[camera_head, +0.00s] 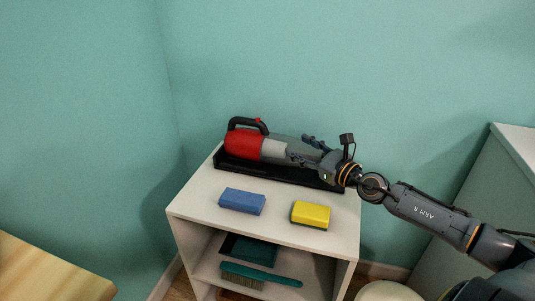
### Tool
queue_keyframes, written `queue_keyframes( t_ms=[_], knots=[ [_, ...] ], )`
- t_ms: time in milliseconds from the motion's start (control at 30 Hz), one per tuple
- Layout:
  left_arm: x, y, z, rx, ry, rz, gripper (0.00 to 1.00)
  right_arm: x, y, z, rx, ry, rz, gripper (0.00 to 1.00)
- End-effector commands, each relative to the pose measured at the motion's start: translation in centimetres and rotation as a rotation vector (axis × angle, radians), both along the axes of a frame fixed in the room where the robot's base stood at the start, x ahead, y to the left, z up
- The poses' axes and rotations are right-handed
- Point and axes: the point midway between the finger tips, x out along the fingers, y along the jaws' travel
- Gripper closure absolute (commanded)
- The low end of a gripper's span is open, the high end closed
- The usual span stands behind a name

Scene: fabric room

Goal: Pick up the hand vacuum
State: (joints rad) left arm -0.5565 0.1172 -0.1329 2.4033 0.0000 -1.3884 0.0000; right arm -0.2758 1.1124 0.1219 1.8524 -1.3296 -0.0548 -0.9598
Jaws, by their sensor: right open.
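The hand vacuum (246,144) lies on its side in a black tray (236,164) at the back of a small white shelf unit. It has a red body, a black handle on top and a grey nozzle end pointing right. My right gripper (298,148) comes in from the right with its fingers spread open around the grey front part of the vacuum. I cannot tell whether the fingers touch it. The gripper hides part of the nozzle and the tray's right end. My left gripper is not in view.
A blue sponge (242,201) and a yellow sponge (310,215) lie on the white shelf top (276,208) in front of the tray. A teal dustpan (254,250) and brush (262,275) lie on the shelf below. A wooden surface (50,275) is at lower left. The teal wall is close behind.

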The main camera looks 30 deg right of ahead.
Motion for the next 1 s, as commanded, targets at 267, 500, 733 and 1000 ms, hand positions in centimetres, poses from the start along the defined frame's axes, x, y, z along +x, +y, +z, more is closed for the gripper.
queue_keyframes(
  t_ms=[267, 500, 733, 1000],
  knots=[
    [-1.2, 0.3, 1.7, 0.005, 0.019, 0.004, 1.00, 0.8, 0.1, -0.4, 0.004, -0.002, 0.000, 0.49],
    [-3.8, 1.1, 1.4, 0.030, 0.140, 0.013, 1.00, 3.0, 0.5, -0.2, 0.002, -0.003, 0.001, 0.49],
    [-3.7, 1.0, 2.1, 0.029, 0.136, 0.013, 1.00, 5.5, 0.9, -0.2, 0.006, -0.003, 0.000, 0.49],
    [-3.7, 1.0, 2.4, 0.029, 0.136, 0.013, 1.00, 8.1, 1.3, -0.5, 0.004, 0.000, 0.000, 0.49]
  ],
)
